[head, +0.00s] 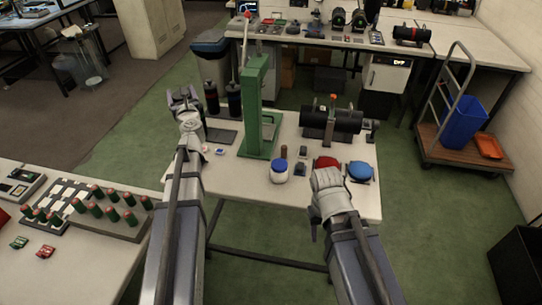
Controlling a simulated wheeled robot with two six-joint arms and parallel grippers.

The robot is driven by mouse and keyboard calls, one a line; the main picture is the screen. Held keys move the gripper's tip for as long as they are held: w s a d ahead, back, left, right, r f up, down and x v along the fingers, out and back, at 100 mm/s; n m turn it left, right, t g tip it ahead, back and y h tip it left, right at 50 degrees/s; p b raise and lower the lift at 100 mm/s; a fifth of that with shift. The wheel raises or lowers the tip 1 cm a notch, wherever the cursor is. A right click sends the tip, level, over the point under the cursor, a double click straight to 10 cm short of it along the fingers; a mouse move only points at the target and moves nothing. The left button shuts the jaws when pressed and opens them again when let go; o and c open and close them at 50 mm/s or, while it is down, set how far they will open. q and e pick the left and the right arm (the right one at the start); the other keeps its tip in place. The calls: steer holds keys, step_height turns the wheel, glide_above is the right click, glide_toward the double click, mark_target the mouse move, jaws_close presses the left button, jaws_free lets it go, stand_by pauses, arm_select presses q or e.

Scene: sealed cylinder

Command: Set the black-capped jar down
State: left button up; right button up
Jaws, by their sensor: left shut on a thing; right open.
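My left gripper (184,100) is at the table's back left corner, beyond its pale wrist. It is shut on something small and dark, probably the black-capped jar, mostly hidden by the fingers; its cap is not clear. My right gripper (326,182) is over the front right of the table, by the red and blue round pieces. It is open, and no held thing shows. A white jar with a blue cap (279,171) stands upright on the table between the two arms.
A green press (256,110) stands mid-table, with a black cylinder on a stand (332,121) to its right. Dark bottles (234,99) stand near my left gripper. A red disc (327,162) and a blue disc (360,171) lie at right. A side table (90,262) holds green cylinders.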

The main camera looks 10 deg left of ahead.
arm_select(q)
step_height(320, 180, down, 8)
steer(key=a+b, duration=0.1)
steer(key=b, duration=0.6)
steer(key=w+d+f+m+t+h+b, duration=0.15)
steer(key=d+f+m+h+b, duration=0.45)
steer(key=d, duration=0.7)
steer(key=w+d+f+m+t+h+b, duration=0.1)
steer(key=w+d+f+m+h+b, duration=0.2)
steer(key=d+f+h+b, duration=0.75)
steer(key=f+b, duration=0.1)
steer(key=d+f+y+b, duration=0.1)
steer(key=f, duration=0.1)
steer(key=f+y+b, duration=0.1)
steer(key=b, duration=0.1)
steer(key=shift+d+f, duration=0.3)
steer(key=shift+d, duration=0.1)
steer(key=shift+f, duration=0.15)
step_height(320, 180, down, 3)
steer(key=b, duration=0.4)
steer(key=shift+f, duration=0.2)
